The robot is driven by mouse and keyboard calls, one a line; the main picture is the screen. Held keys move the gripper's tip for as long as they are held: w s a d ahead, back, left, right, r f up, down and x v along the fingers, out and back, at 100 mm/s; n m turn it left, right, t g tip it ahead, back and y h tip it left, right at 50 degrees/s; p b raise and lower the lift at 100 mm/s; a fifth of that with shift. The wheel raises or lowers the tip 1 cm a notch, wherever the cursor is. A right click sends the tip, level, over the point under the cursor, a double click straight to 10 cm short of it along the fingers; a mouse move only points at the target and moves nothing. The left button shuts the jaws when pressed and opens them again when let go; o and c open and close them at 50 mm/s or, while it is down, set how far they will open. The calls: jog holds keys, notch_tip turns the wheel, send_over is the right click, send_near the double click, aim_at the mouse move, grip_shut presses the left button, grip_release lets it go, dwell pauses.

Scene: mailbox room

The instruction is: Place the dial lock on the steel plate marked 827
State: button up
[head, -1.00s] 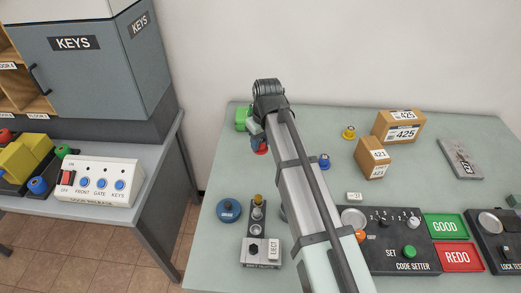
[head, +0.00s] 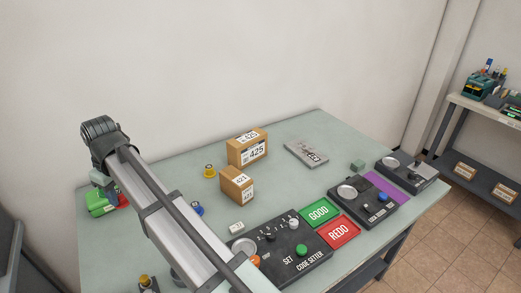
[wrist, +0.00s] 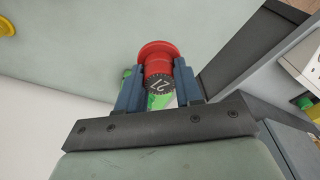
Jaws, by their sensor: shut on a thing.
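The dial lock (wrist: 159,60), red with a dark numbered dial, is between my gripper's (wrist: 157,70) two blue fingers in the wrist view. My gripper is shut on it. In the head view my gripper (head: 106,184) is at the table's left end, partly hidden by my arm, with a bit of red (head: 123,201) beside it. A grey steel plate (head: 306,153) lies flat towards the back of the table, far to the right of my gripper. Its dark marking is too small to read.
Cardboard boxes marked 425 (head: 246,148) and 421 (head: 237,186) stand between my gripper and the plate. A yellow knobbed piece (head: 209,171) is beside them. The code setter (head: 286,247), GOOD pad (head: 318,212) and REDO pad (head: 339,232) are nearer the front. Green objects (head: 98,208) lie below my gripper.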

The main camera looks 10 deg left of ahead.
jog(key=w+d+m, duration=0.2)
jog(key=w+d, duration=0.1)
jog(key=w, duration=0.7)
jog(key=w+d+m, duration=0.3)
jog(key=w+d, duration=0.1)
jog(key=w, duration=0.5)
jog(key=m+t+h, duration=0.2)
jog(key=m, duration=1)
send_over(306, 150)
jog(key=shift+s+f, duration=0.2)
jog(key=shift+f, duration=3.6)
jog(key=shift+s+f, duration=0.15)
jog(key=shift+f, duration=3.6)
jog(key=shift+f, duration=0.1)
jog(key=o, duration=1.1)
